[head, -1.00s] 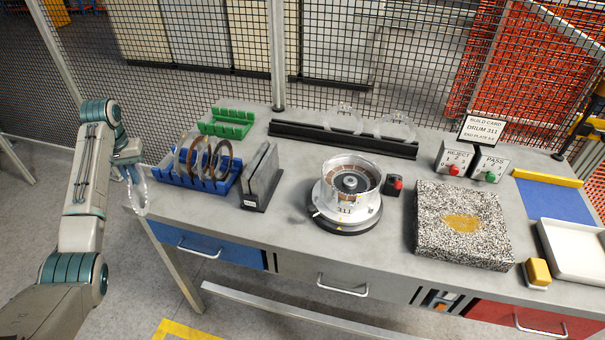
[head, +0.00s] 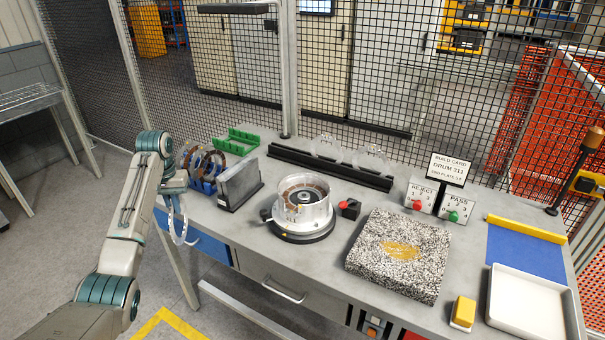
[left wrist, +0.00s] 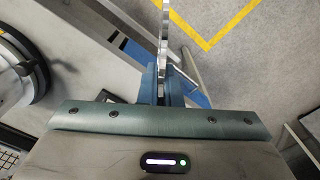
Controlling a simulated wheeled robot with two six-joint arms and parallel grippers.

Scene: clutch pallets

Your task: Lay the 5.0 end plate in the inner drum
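My left gripper (head: 172,190) is shut on a pale metal ring plate (head: 184,228), which hangs upright from it at the bench's left front edge. In the left wrist view the plate (left wrist: 164,30) stands edge-on between the blue fingers (left wrist: 161,86). I cannot read a size on it. The silver drum (head: 304,213) sits on a dark round base at mid-bench, to the right of the gripper and apart from it. Its open top shows brown lining; the bottom inside is partly hidden. The drum's base also shows at the left wrist view's left edge (left wrist: 36,72). My right gripper is not in view.
A blue rack (head: 203,187) with rings and a grey upright block (head: 239,184) stand close behind the gripper. A black rail (head: 330,167) holds clear rings. A small box with a red button (head: 350,208) and a speckled slab (head: 400,255) lie right of the drum.

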